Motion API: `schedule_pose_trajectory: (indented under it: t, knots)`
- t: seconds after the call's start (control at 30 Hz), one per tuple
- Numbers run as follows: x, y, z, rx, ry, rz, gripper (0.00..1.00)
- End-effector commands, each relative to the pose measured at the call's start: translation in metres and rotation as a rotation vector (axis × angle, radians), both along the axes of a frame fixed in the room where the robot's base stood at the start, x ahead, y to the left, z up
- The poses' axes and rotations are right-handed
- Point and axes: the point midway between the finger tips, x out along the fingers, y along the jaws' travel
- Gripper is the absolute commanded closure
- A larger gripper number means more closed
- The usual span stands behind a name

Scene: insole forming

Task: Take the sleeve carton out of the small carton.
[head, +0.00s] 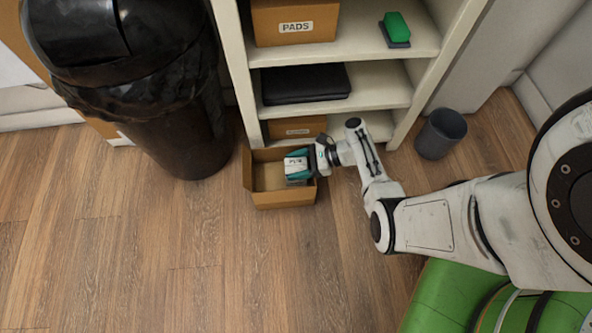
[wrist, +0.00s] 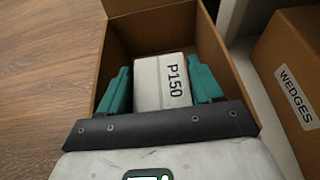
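The small carton (head: 285,198) is an open brown box on the floor in front of the shelf. It also shows in the wrist view (wrist: 200,22). The sleeve carton (wrist: 160,82) is a white block marked P150. It is in the small carton, toward its right side in the head view (head: 296,162). My gripper (wrist: 160,88) reaches into the small carton from the right in the head view (head: 300,166). The sleeve carton's underside is hidden.
A shelf (head: 425,95) stands behind, with a PADS box (head: 290,25), a black case (head: 305,83) and a WEDGES box (wrist: 270,60) low down. A black bin (head: 180,110) stands left and a grey bucket (head: 441,134) right. The floor in front is clear.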

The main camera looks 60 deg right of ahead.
Motion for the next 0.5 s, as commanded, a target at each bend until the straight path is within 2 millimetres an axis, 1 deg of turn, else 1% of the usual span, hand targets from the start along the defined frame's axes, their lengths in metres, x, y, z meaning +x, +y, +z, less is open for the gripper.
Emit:
schedule_pose_trajectory:
  t: [0.03, 0.07, 0.37, 0.5]
  knots:
    - [0.0000, -0.0001, 0.0000, 0.000, 0.000, 0.000, 0.40]
    - [0.0000, -0.0001, 0.0000, 0.000, 0.000, 0.000, 0.43]
    - [-0.0001, -0.0001, -0.0001, 0.000, 0.000, 0.000, 0.72]
    - [0.0002, -0.0003, 0.0002, 0.000, 0.000, 0.000, 0.73]
